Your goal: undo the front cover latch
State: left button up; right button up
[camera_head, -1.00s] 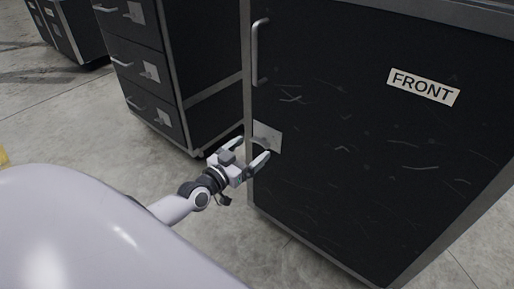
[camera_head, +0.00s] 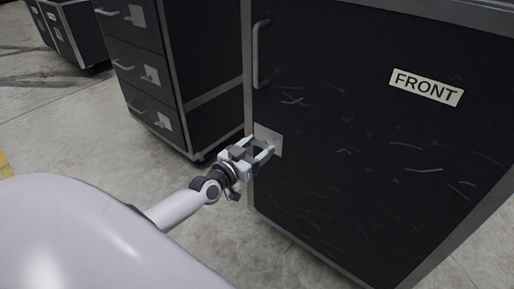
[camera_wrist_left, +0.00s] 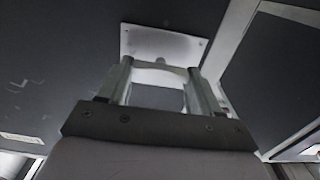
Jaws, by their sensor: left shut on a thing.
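The front cover is the dark, scuffed panel of the large cabinet, marked by a white FRONT label (camera_head: 426,87). The latch's pale plate (camera_head: 274,138) sits low on its left edge, below a grey bar handle (camera_head: 260,53). The plate also shows in the left wrist view (camera_wrist_left: 165,43), with a pale latch piece below it. My left gripper (camera_head: 261,146) is at the plate. In the left wrist view its two fingers (camera_wrist_left: 160,68) stand on either side of the latch piece and are shut on it. The fingers partly hide the latch. My right gripper is not in view.
A dark drawer cabinet (camera_head: 155,75) with handles and pale plates stands to the left of the large cabinet. Another dark cabinet is farther back at the upper left. Grey concrete floor (camera_head: 100,140) lies open in front of them.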

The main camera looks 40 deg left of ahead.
pick_arm(q)
jog(key=shift+n, duration=0.3)
jog(key=n, duration=0.3)
jog(key=shift+n, duration=0.3)
jog(key=n, duration=0.6)
jog(key=shift+a, duration=0.15)
jog(key=n, duration=0.4)
jog(key=shift+f+b, duration=0.15)
jog(key=shift+b, duration=0.25)
jog(key=shift+n+b, duration=0.35)
jog(key=shift+n, duration=1.45)
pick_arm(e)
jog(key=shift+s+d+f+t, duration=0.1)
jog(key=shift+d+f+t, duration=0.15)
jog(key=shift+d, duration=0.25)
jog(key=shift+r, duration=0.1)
pick_arm(q)
jog(key=o, duration=1.1)
jog(key=shift+c, duration=0.2)
jog(key=shift+s, duration=0.1)
